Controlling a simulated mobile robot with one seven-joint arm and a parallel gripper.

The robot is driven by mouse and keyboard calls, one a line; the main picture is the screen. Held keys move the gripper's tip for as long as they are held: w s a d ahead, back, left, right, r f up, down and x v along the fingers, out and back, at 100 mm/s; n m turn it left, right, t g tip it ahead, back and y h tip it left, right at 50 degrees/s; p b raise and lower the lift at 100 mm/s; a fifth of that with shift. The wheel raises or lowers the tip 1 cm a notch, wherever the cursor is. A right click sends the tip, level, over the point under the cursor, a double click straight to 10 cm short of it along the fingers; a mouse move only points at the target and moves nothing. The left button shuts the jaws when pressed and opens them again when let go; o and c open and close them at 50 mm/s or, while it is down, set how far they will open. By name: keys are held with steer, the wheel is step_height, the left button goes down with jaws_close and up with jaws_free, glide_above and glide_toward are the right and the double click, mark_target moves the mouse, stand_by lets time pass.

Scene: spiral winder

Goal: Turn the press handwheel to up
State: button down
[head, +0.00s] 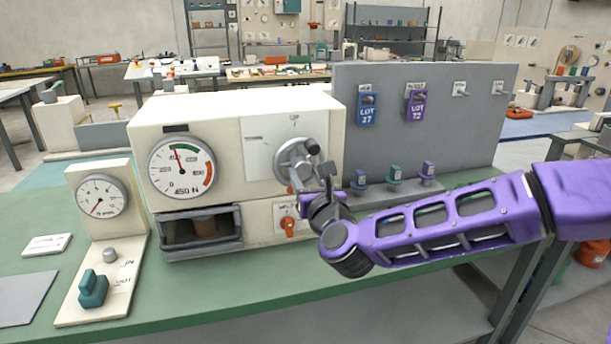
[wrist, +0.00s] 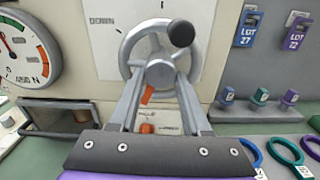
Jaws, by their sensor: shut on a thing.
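The press handwheel (head: 296,158) is a grey spoked wheel with a dark knob on the front of a cream press. It also shows in the wrist view (wrist: 130,47), with its black knob (wrist: 181,33) at the upper right. An UP mark (head: 294,118) is above the wheel, and DOWN (wrist: 101,21) is at its upper left. My gripper (wrist: 160,80) is shut on the handwheel, its two fingers closing at the central hub. An orange piece (wrist: 148,94) shows between the fingers. The fingers hide the lower part of the wheel.
A force dial (head: 181,167) is left of the wheel, above an open press bay (head: 199,229). An orange switch (head: 288,226) is below the wheel. Another gauge stand (head: 100,196) is at left.

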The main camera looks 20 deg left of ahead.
steer(key=n, duration=0.5)
steer(key=shift+n, duration=0.3)
steer(key=n, duration=0.5)
steer(key=shift+w+d+r, duration=0.1)
steer(key=shift+d, duration=0.05)
steer(key=n+b, duration=0.1)
steer(key=n, duration=0.3)
steer(key=shift+n, duration=0.4)
steer(key=n+b, duration=0.1)
steer(key=n, duration=0.1)
steer(key=n+b, duration=0.1)
steer(key=n, duration=0.2)
steer(key=shift+r+n, duration=0.2)
steer(key=shift+n, duration=0.1)
steer(key=n, duration=0.4)
steer(key=shift+r, duration=0.15)
steer(key=n, duration=0.6)
steer(key=shift+r, duration=0.1)
steer(key=n, duration=0.4)
steer(key=shift+a, duration=0.2)
steer(key=n, duration=0.5)
steer(key=shift+n, duration=0.3)
